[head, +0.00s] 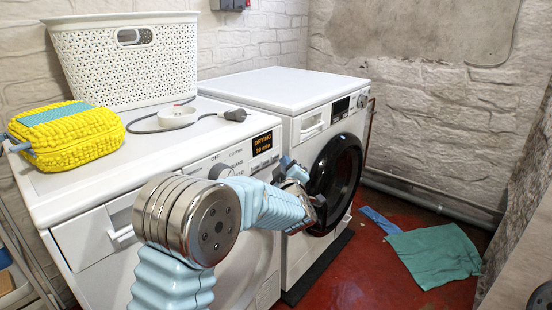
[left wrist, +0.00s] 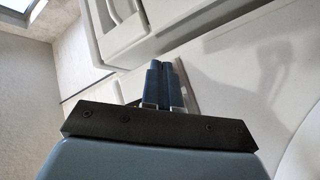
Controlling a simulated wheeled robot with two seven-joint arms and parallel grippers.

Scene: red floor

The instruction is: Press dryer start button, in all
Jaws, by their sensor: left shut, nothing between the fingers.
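The near white machine (head: 85,205) has a dark display (head: 263,143) with orange text that seems to read "DRYING" and a minutes line. A round knob (head: 221,171) sits left of it, partly behind my left arm. I cannot pick out a start button. My left gripper (head: 318,203) is in front of the machines, beside the black door; contact is unclear. In the left wrist view its fingers (left wrist: 163,85) are together and empty, close to a white panel. My right gripper is out of view.
A white basket (head: 125,65), a yellow knobbly bag (head: 68,135) and a grey plug with cable (head: 236,115) are on the near machine. A green cloth (head: 433,255) and a blue strip (head: 380,220) lie on the red floor (head: 365,275). A pipe runs along the wall.

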